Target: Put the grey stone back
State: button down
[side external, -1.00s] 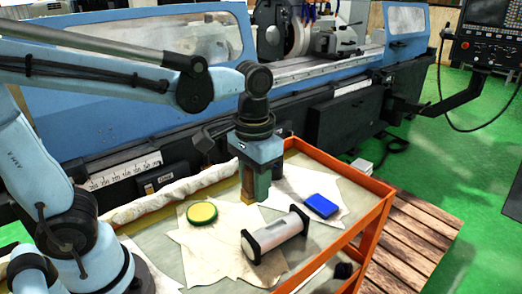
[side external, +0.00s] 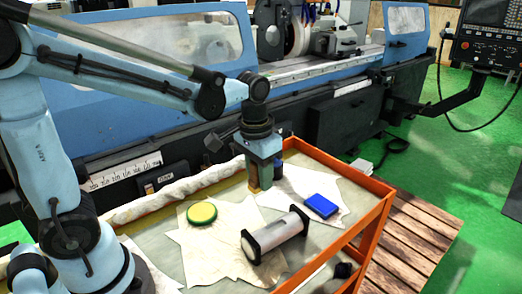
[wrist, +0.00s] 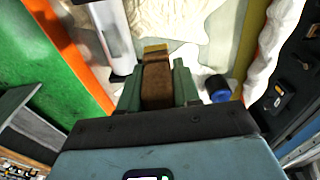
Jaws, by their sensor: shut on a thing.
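In the wrist view my gripper (wrist: 157,82) is shut on a brown block (wrist: 156,85) with a yellowish end. The block also shows as a brown strip in the side view (side external: 252,177). I see no plainly grey stone; I cannot tell whether this block is the stone. Whether its lower end touches the paper below is unclear.
An orange-rimmed tray (side external: 372,225) holds pale sheets, a green-and-yellow tin (side external: 202,213), a white cylinder with black ends (side external: 275,236) and a blue box (side external: 321,206). A dark blue cylinder (side external: 277,168) stands close behind my gripper. The grinder (side external: 320,75) lies beyond.

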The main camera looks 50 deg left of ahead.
send_over(247, 194)
notch_tip(247, 194, down, 6)
jog(key=shift+s+a+f, duration=0.1)
jog(key=shift+s+f, duration=0.05)
jog(key=shift+f, duration=2.1)
jog(key=c, duration=0.8)
grip_release()
jog(key=shift+f, duration=0.1)
notch_tip(247, 194, up, 12)
jog(key=s+d+r+t, duration=0.1)
jog(key=s+d+t, duration=0.5)
jog(key=s+d, duration=0.2)
jog(key=shift+s+d, duration=0.35)
jog(key=shift+s, duration=0.05)
